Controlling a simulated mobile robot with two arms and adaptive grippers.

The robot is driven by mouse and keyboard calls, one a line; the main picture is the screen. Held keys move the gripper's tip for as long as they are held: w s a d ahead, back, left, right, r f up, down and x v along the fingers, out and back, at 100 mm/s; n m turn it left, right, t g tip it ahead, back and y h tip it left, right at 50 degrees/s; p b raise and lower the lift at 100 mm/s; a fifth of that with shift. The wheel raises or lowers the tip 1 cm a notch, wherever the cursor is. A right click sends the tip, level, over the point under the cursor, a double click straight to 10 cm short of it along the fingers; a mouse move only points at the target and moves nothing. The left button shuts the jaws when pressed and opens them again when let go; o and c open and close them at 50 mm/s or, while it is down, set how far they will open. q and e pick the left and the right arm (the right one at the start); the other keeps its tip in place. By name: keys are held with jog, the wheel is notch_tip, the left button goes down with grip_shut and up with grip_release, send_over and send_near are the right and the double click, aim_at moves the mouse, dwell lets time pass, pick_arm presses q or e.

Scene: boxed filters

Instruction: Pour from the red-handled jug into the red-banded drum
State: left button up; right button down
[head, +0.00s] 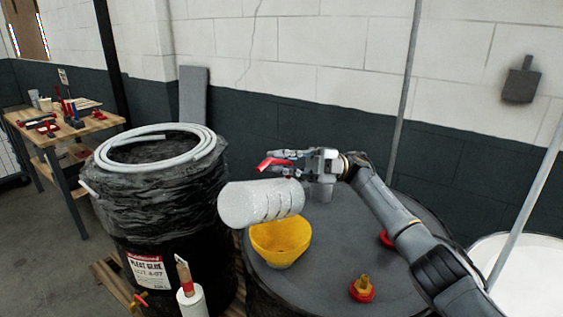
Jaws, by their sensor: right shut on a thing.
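The red-handled jug (262,203) is a whitish translucent vessel with a red handle (275,163) on its upper side. It lies almost level in the air, its left end a little lower, above a yellow funnel (280,240). My right gripper (297,160) is shut on the handle. The funnel stands on the dark top of a drum (325,268). I cannot see a red band on this drum; its side is mostly out of view. No stream shows, and I cannot tell what is in the jug. My left gripper is not in view.
A black bag-lined drum (165,220) with a white hose (155,132) on top stands left. Red-based fittings (362,290) sit on the funnel's drum top. A white caulk-like tube (190,300) stands in front. A workbench (100,122) with tools is back left.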

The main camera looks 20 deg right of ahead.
jog(key=shift+w+d+m+y+b, duration=0.25)
jog(key=shift+d+m+y+b, duration=0.05)
jog(key=shift+d+y+b, duration=0.1)
jog(key=shift+w+d, duration=0.15)
dwell(0.4)
dwell(3.7)
jog(key=shift+s+a+n+h, duration=0.5)
jog(key=shift+s+a+h, duration=0.25)
jog(key=shift+a, duration=0.15)
jog(key=shift+s+a, duration=0.1)
jog(key=shift+a, duration=0.1)
jog(key=shift+h, duration=0.25)
